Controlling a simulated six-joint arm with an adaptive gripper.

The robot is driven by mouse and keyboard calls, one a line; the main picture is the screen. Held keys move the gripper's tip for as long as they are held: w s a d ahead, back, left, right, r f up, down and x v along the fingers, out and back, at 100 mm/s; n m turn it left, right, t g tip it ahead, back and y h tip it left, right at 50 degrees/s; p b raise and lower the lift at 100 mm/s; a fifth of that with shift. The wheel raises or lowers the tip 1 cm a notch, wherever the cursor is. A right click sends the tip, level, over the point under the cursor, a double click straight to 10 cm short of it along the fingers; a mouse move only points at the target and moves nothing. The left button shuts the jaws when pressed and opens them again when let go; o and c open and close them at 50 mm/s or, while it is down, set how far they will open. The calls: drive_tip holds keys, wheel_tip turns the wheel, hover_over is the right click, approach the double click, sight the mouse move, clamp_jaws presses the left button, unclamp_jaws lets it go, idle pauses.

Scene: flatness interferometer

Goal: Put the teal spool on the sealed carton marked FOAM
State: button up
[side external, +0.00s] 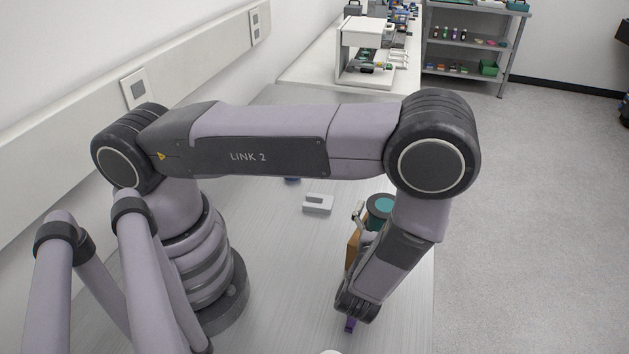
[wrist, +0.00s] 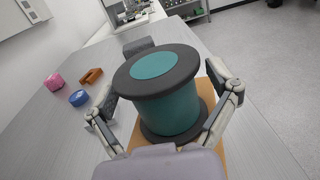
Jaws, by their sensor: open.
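The teal spool (wrist: 168,95), with dark grey flanges and a teal centre on top, stands upright in the middle of the wrist view. It also shows in the side external view (side external: 380,206), partly behind my arm. Beneath it is a brown carton (wrist: 236,135), which also shows as a brown strip in the side view (side external: 353,249). The spool appears to rest on it. No marking on the carton is readable. My gripper (wrist: 170,103) is open, with one finger on each side of the spool; I cannot tell whether either touches it.
A pink object (wrist: 53,82), a blue roll (wrist: 78,98) and an orange-brown block (wrist: 91,76) lie on the bench to the left. A pale grey block (side external: 318,204) is on the bench. A white instrument (side external: 366,48) stands at the far end. The bench edge is right of the carton.

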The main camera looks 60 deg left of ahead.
sight(382, 220)
drive_tip(key=v, duration=0.4)
drive_tip(key=shift+s+d, duration=0.1)
drive_tip(key=shift+s+d+r, duration=0.1)
drive_tip(key=shift+s+r, duration=0.05)
drive_tip(key=shift+r, duration=0.05)
drive_tip(key=s+a+r+n+g, duration=0.3)
drive_tip(key=a+r+n+g, duration=0.35)
drive_tip(key=r+n, duration=0.2)
drive_tip(key=s+a+r+n+g, duration=0.3)
drive_tip(key=a+r+n+g, duration=0.4)
drive_tip(key=r, duration=0.3)
drive_tip(key=s+r+n+t+h, duration=0.5)
drive_tip(key=s+r+n+h, duration=0.6)
drive_tip(key=n, duration=0.1)
drive_tip(key=shift+d+n+h, duration=0.35)
drive_tip(key=shift+h, duration=0.05)
